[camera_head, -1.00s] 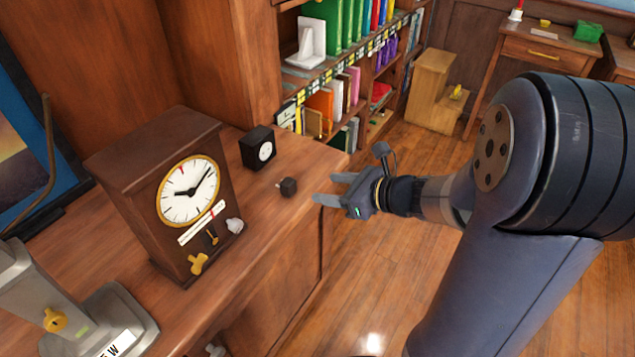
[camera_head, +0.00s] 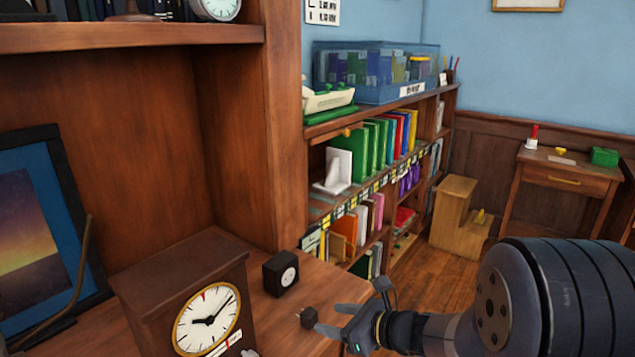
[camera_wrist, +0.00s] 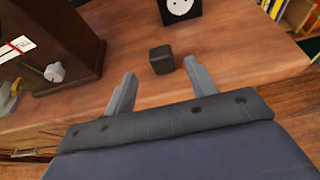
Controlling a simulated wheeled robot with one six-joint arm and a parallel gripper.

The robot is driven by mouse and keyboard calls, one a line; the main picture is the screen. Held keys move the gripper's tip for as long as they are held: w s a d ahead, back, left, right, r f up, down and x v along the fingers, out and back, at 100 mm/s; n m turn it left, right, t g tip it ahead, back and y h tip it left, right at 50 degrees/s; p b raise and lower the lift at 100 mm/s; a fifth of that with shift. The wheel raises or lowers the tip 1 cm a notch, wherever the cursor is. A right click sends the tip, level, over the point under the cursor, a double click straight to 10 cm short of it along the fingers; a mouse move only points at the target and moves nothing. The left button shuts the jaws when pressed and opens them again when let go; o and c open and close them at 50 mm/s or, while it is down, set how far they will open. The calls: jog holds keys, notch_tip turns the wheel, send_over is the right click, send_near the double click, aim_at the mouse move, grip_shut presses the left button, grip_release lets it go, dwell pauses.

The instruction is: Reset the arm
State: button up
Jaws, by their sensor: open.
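My gripper (camera_head: 326,318) is at the right edge of the wooden cabinet top, coming in from the right. Its two fingers are apart with nothing held. In the wrist view my gripper (camera_wrist: 159,88) shows both fingers spread, with a small dark cube (camera_wrist: 161,60) just beyond the gap between the tips. The cube (camera_head: 308,317) also shows in the head view, resting on the cabinet top just left of the fingers. I cannot tell whether the fingers touch the cabinet top.
A wooden clock (camera_head: 207,317) and a small black clock (camera_head: 281,272) stand on the cabinet top (camera_head: 268,325). A bookcase with several books (camera_head: 372,152) is behind. A wooden step stool (camera_head: 455,215) and a desk (camera_head: 567,172) stand farther back. Open floor lies right of the cabinet.

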aim_at(315, 318)
jog(key=b+x, duration=0.1)
jog(key=x, duration=0.5)
jog(key=shift+a+f, duration=0.15)
jog(key=shift+f, duration=0.15)
jog(key=shift+f+b, duration=0.4)
jog(key=shift+b, duration=0.15)
jog(key=shift+r, duration=0.25)
jog(key=shift+f, duration=0.1)
